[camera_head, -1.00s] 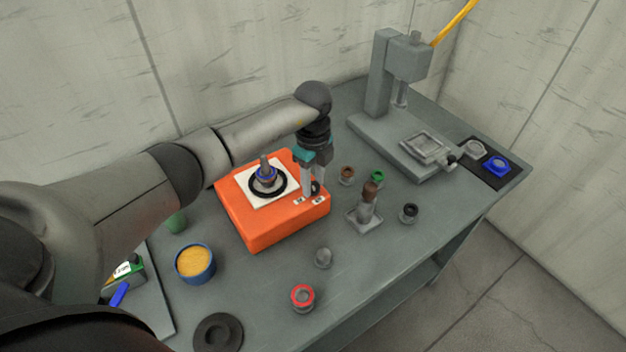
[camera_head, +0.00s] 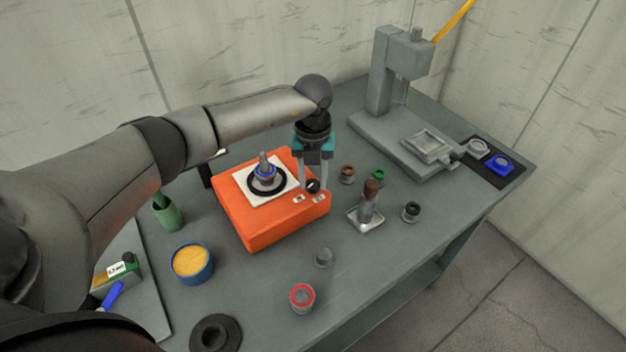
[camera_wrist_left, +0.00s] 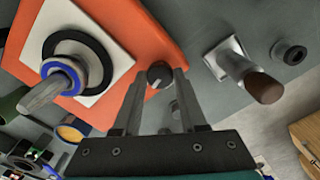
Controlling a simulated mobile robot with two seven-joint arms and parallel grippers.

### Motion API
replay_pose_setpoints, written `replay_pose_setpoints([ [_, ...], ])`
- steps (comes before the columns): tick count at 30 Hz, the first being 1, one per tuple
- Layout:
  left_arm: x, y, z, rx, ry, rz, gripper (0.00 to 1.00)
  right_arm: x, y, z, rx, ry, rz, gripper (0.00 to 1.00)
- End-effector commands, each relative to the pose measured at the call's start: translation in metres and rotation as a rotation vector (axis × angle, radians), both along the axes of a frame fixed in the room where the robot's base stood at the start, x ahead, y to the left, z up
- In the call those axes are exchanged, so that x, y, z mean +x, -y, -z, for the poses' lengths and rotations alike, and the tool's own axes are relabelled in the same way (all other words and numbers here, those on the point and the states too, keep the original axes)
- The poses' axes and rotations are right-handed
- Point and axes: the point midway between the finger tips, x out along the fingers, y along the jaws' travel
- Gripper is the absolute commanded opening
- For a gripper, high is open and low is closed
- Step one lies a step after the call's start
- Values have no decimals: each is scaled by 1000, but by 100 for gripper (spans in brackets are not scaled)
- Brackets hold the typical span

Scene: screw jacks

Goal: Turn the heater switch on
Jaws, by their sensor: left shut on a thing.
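The orange heater (camera_head: 258,234) stands on the table with a white top plate (camera_head: 240,182). Its black switch knob (camera_head: 313,186) with a white mark sits at the corner nearest my left gripper (camera_head: 314,184). In the left wrist view the knob (camera_wrist_left: 160,75) lies between the two fingertips (camera_wrist_left: 160,72), and the gripper is shut on it. A grey part with a blue ring (camera_head: 264,173) stands upright in a black ring on the white plate. Two small labels (camera_head: 299,198) lie beside the knob. My right gripper is not in view.
A grey press (camera_head: 384,80) stands at the back right. A brown-topped post on a grey base (camera_head: 368,205) and several small ringed parts stand right of the heater. A blue cup with yellow contents (camera_head: 192,264) is at the left front.

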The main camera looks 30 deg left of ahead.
Motion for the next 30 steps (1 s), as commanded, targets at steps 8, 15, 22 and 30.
replay_pose_setpoints([
  [8,1,0,0,0,3,174,0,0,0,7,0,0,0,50],
  [15,1,0,0,0,2,249,0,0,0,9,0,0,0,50],
  [22,1,0,-1,0,2,271,0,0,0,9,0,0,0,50],
  [30,1,0,-1,1,2,273,0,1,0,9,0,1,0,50],
])
